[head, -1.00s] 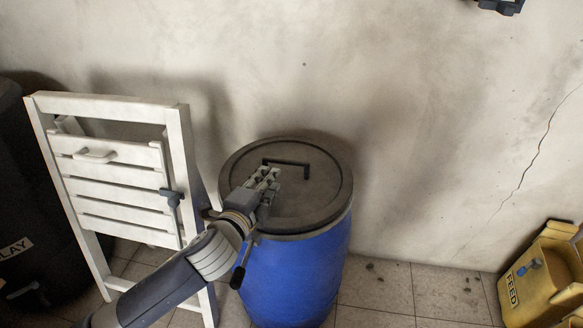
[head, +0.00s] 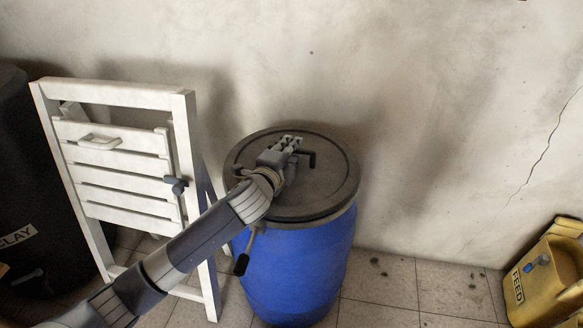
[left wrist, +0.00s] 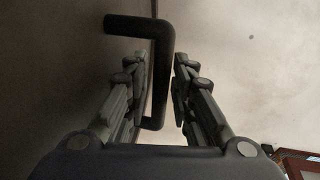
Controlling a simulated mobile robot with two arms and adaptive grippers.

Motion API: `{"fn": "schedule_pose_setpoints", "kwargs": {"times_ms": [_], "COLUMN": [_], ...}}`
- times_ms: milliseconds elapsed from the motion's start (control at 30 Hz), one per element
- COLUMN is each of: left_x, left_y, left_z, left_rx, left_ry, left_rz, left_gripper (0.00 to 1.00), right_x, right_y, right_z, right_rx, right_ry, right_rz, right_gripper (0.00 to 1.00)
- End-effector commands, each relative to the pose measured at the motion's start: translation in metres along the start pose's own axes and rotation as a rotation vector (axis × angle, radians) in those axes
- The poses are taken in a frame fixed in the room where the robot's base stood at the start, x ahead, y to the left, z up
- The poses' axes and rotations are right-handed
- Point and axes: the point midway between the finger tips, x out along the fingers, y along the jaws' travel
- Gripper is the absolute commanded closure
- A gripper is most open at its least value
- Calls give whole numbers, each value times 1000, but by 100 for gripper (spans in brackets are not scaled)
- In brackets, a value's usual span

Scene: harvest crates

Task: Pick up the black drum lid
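The black drum lid (head: 318,195) lies flat on top of a blue drum (head: 300,262). Its black bar handle (head: 312,158) is partly hidden in the head view by my left gripper (head: 293,145), which is over the lid at the handle. In the left wrist view the handle (left wrist: 162,70) stands out from the lid's dark face (left wrist: 60,75). Its grip bar runs between the two fingers of my left gripper (left wrist: 160,85). The fingers are apart, with a visible gap to the right finger. My right gripper is not in view.
A folded white slatted chair (head: 110,95) leans left of the drum, with a dark bin (head: 30,170) labelled CLAY behind it. A yellow FEED container (head: 545,280) stands at the far right. A wall is close behind.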

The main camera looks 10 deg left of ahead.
Motion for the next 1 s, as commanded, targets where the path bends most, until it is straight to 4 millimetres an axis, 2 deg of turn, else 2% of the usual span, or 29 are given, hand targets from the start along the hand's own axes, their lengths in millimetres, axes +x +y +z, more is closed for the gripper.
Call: {"fn": "schedule_pose_setpoints", "kwargs": {"times_ms": [167, 267, 300, 867, 1000], "left_x": [0, 0, 0, -1, -2], "left_y": [0, 0, 0, -6, -14], "left_z": [0, 0, 0, 0, 0], "left_rx": [0, 0, 0, 0, 1], "left_ry": [0, 0, 0, 1, 0], "left_rz": [0, 0, 0, -6, -7], "left_gripper": [77, 97, 100, 100, 100], "right_x": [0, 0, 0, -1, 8], "right_y": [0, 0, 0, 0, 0], "right_z": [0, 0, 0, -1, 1], "right_rx": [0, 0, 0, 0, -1], "right_ry": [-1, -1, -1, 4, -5], "right_rz": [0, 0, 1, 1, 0], "right_gripper": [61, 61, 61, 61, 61]}}
